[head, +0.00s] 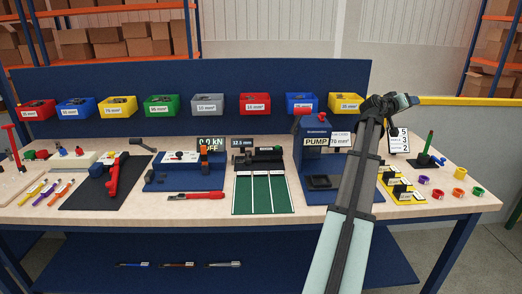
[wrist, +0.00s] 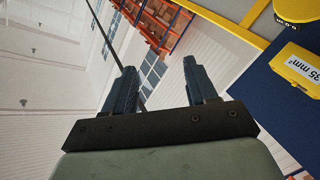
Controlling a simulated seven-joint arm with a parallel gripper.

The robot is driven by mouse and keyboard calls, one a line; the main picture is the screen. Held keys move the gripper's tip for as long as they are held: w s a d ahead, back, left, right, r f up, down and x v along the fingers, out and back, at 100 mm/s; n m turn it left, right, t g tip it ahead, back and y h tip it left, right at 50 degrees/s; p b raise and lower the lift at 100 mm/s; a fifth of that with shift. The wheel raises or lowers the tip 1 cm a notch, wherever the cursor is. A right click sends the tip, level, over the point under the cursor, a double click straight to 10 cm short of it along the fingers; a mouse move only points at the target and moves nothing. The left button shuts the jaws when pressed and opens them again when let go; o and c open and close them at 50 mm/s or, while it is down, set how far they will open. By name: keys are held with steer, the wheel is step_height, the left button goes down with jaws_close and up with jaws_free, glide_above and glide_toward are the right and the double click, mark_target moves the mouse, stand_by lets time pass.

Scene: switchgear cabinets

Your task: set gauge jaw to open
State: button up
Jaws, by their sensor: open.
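A dark measuring gauge (head: 258,158) lies at the back middle of the bench, behind a green mat. A small display (head: 242,143) reading about 32.5 mm stands at its back left. The gauge's jaw is too small in the head view for me to tell its position. My gripper (head: 398,103) is raised above the right part of the bench, well to the right of the gauge and apart from it. In the wrist view my gripper (wrist: 162,85) has its two fingers wide apart with nothing between them. The gauge is not in the wrist view.
A blue PUMP press (head: 318,150) stands between the gauge and my arm. A green mat (head: 262,208) with white strips lies before the gauge. A blue force tester (head: 185,175) stands left. Coloured bins (head: 207,104) line the back panel. Bare bench (head: 140,212) shows along the front.

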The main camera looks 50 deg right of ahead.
steer(key=w+a+r+n+t+h, duration=0.3)
steer(key=w+a+r+n+t, duration=0.25)
steer(key=w+r, duration=0.75)
steer(key=n+t+y, duration=0.3)
steer(key=n+y, duration=0.5)
steer(key=y, duration=1.1)
glide_above(249, 152)
steer(key=s, duration=0.5)
step_height(249, 152, down, 27)
steer(key=shift+m, duration=0.25)
steer(key=x, duration=1.2)
steer(key=shift+w+f, duration=0.3)
steer(key=shift+c, duration=0.2)
jaws_close()
